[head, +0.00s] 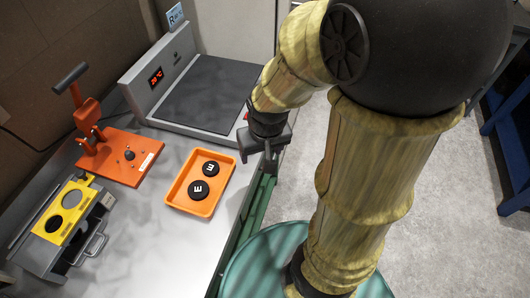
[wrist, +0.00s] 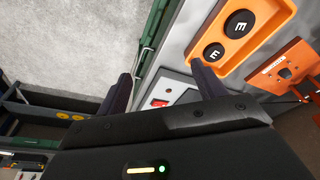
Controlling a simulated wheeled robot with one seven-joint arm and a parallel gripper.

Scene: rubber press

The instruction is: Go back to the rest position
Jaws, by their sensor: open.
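My gripper (head: 258,156) hangs at the right edge of the bench, beside the hot plate's front right corner and right of the orange tray (head: 174,201). In the wrist view, the two dark fingers of my gripper (wrist: 160,88) stand well apart with nothing between them. The tray lies on the bench and holds two black discs, each with a white letter E: a farther disc (head: 210,169) and a nearer disc (head: 198,190).
A hot plate (head: 210,92) with a red display stands at the back of the bench. An orange hand press (head: 120,158) and a yellow-topped device (head: 62,215) stand at the left. Blue metal frames (head: 500,130) stand at the right. Bare floor (head: 293,165) lies beside the bench.

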